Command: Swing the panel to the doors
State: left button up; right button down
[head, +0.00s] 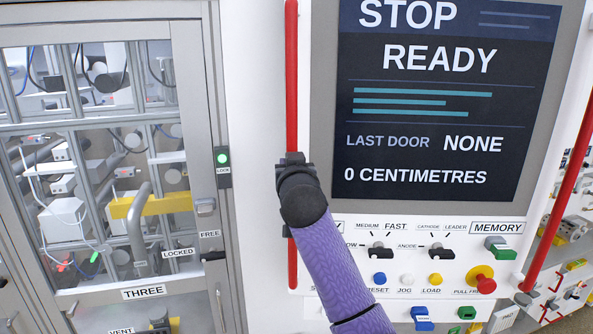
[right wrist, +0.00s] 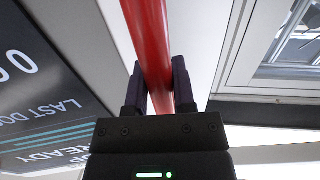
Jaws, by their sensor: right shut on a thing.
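The control panel (head: 322,150) stands at the right in the head view, with a dark screen (head: 440,110) reading STOP, READY, LAST DOOR NONE and 0 CENTIMETRES. A red vertical bar (head: 291,80) runs along its left edge. My right gripper (head: 291,160) is shut on this bar about midway along its visible length. In the right wrist view the bar (right wrist: 148,40) passes between the two dark fingers (right wrist: 158,90). The doors (head: 205,110) are at the left, with a window, a THREE label and a LOCKED/FREE latch. My left gripper is not in view.
Below the screen are selector switches (head: 380,250), coloured buttons and a red pull knob (head: 481,279). A second red bar (head: 562,190) is on the panel's right side. A grey door handle (head: 137,230) sticks out at the left. A green LOCK lamp (head: 222,158) is lit.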

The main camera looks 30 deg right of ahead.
jog(key=shift+c, duration=2.3)
grip_release()
jog(key=b+v, duration=0.3)
jog(key=v, duration=0.7)
jog(key=shift+b, duration=0.35)
jog(key=shift+w+a, duration=0.1)
